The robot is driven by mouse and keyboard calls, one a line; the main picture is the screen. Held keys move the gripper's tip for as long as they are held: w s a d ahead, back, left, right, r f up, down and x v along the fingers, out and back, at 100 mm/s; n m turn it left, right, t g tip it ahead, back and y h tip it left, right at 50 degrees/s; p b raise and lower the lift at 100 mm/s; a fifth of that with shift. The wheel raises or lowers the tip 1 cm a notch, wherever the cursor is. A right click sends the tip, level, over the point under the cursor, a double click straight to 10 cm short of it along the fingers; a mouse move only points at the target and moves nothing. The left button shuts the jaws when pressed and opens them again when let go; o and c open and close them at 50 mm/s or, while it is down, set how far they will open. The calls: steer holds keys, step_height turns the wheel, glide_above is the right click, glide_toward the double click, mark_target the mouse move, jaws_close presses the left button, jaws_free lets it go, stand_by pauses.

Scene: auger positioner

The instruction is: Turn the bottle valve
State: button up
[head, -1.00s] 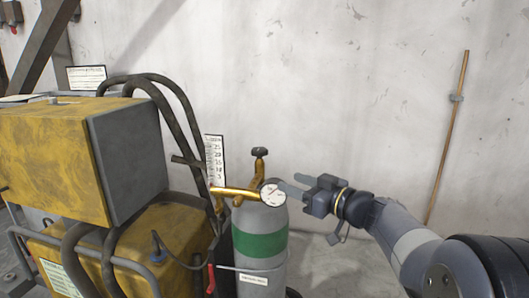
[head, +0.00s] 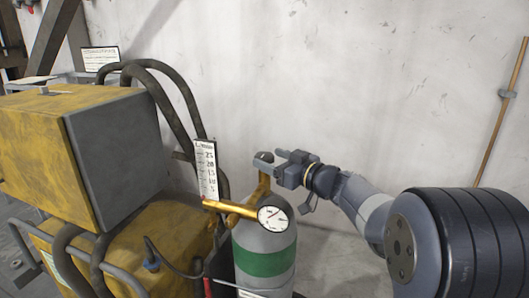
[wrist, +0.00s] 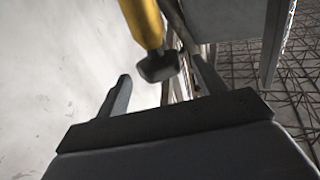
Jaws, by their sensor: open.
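The gas bottle (head: 262,242) is grey with a green band and stands upright in the lower middle of the head view. Its dark valve knob (head: 264,157) sits on top of the brass valve body (head: 263,184). My gripper (head: 281,156) comes in from the right, with its fingertips close to the knob. In the wrist view the knob (wrist: 158,67) shows at the end of the brass stem, between the fingers of my open gripper (wrist: 162,85) and near the right finger. I cannot tell whether any finger touches it.
A round gauge (head: 272,218) and a flow scale (head: 205,170) stand beside the valve. A yellow and grey machine (head: 70,150) with dark hoses (head: 178,95) fills the left. A pale wall (head: 370,80) is behind; the space above the knob is clear.

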mark_target(272, 159)
steer(key=shift+p+x, duration=0.3)
steer(key=shift+x, duration=1.3)
steer(key=c, duration=1)
